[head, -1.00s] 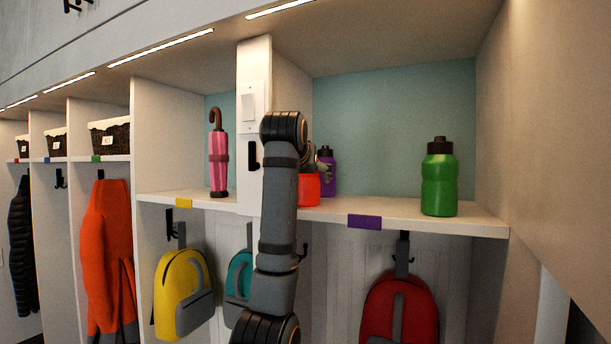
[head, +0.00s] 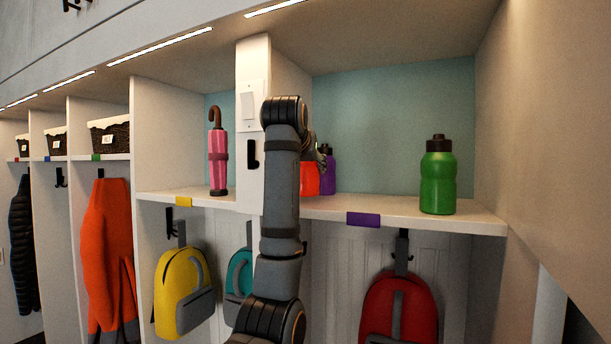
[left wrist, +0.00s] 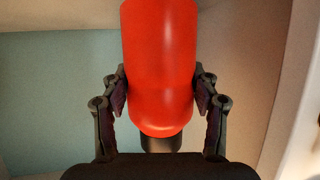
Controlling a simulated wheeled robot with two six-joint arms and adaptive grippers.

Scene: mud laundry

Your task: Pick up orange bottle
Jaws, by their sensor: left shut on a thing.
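The orange bottle (head: 309,179) is red-orange and shows in the head view partly behind my left arm, at the left end of the right-hand shelf bay. In the left wrist view the bottle (left wrist: 160,65) fills the middle, with a dark part at its lower end. My left gripper (left wrist: 160,95) is shut on it, with one finger against each side. In the head view the left gripper (head: 317,155) is mostly hidden by the arm. The bottle's base appears slightly above the shelf surface. My right gripper is not in view.
A purple bottle (head: 328,172) stands just right of the orange one. A green bottle (head: 438,178) stands at the right end of the shelf (head: 400,213). A pink umbrella (head: 218,165) stands left of the divider (head: 253,70). Shelf space between the purple and green bottles is clear.

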